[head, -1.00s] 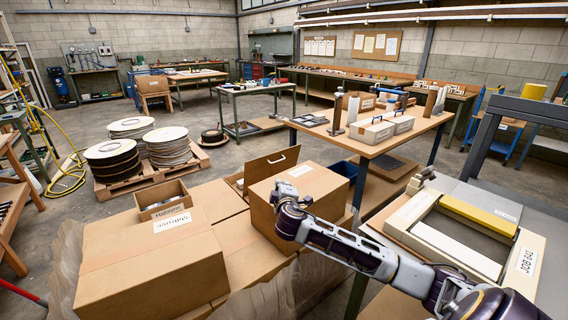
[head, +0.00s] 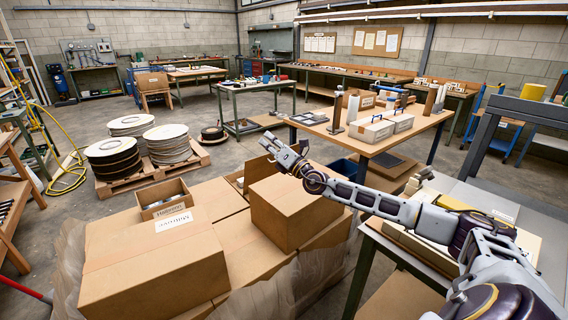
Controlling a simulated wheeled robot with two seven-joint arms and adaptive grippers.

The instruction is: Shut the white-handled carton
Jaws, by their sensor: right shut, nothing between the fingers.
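The white-handled carton (head: 238,183) stands behind the large closed box, in the middle of the picture. Its raised brown flap (head: 257,171) still stands up, and part of the open inside shows at its left. My right gripper (head: 268,143) is shut and empty, level in the picture with the flap's upper edge. I cannot tell whether it touches the flap. My left gripper is not in view.
A large closed box (head: 290,212) stands in front of the carton, under my right forearm. A wide box (head: 150,265) and a small open box (head: 163,203) are at the left. A workbench (head: 372,148) with white cases stands behind at the right.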

